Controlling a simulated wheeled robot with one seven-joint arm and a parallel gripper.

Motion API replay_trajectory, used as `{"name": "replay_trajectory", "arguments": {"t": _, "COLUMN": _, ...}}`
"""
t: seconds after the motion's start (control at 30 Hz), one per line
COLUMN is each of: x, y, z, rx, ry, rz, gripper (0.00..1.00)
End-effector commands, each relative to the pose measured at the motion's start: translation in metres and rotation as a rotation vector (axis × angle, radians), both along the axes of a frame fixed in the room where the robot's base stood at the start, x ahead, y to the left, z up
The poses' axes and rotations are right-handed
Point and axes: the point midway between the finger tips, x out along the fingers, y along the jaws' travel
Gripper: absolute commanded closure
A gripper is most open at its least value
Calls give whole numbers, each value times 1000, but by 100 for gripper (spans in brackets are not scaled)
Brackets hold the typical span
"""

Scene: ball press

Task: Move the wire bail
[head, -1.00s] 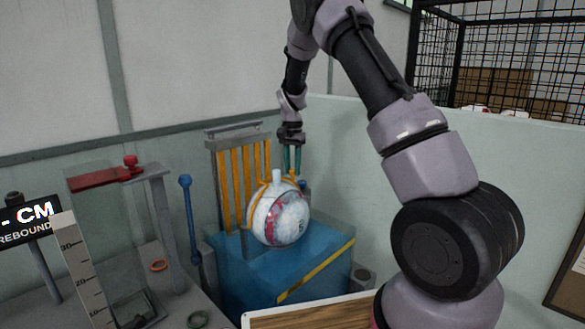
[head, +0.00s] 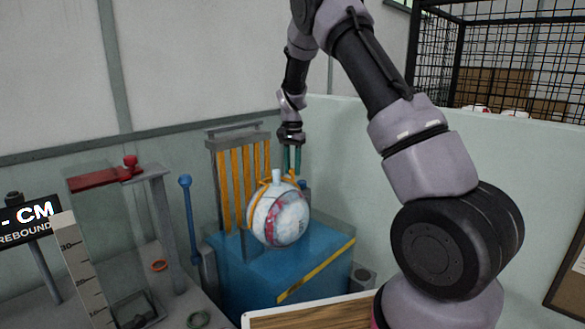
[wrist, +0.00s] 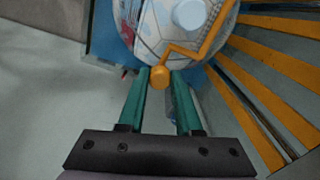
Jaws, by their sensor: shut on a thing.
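The wire bail (wrist: 208,38) is a bent orange wire with a round knob (wrist: 161,77) at its end. In the wrist view it runs across the top of the ball. My gripper (wrist: 161,72) has its two green fingers on either side of the knob and is shut on it. In the head view my gripper (head: 291,170) points down at the upper right of the ball, and only a bit of the bail shows there. The white ball (head: 279,218) with a red patch and a pale plug on top sits on the blue press base (head: 265,275).
An upright frame with yellow slats (head: 240,175) stands behind the ball. A blue-knobbed lever (head: 186,205) is left of the base. A red-armed stand (head: 105,178) and a ruler (head: 80,265) are further left. A pale wall (head: 370,200) stands close on the right.

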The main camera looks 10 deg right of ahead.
Motion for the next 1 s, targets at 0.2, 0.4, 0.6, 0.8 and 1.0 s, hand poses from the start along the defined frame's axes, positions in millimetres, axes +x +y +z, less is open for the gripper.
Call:
{"name": "replay_trajectory", "arguments": {"t": 0.2, "x": 0, "y": 0, "z": 1, "rx": 0, "ry": -1, "rz": 0, "gripper": 100}}
{"name": "replay_trajectory", "arguments": {"t": 0.4, "x": 0, "y": 0, "z": 1, "rx": 0, "ry": -1, "rz": 0, "gripper": 100}}
{"name": "replay_trajectory", "arguments": {"t": 0.6, "x": 5, "y": 3, "z": 1, "rx": 0, "ry": -3, "rz": 1, "gripper": 100}}
{"name": "replay_trajectory", "arguments": {"t": 0.8, "x": 18, "y": 12, "z": -1, "rx": 2, "ry": -4, "rz": 1, "gripper": 100}}
{"name": "replay_trajectory", "arguments": {"t": 1.0, "x": 38, "y": 25, "z": -7, "rx": 0, "ry": -4, "rz": 3, "gripper": 100}}
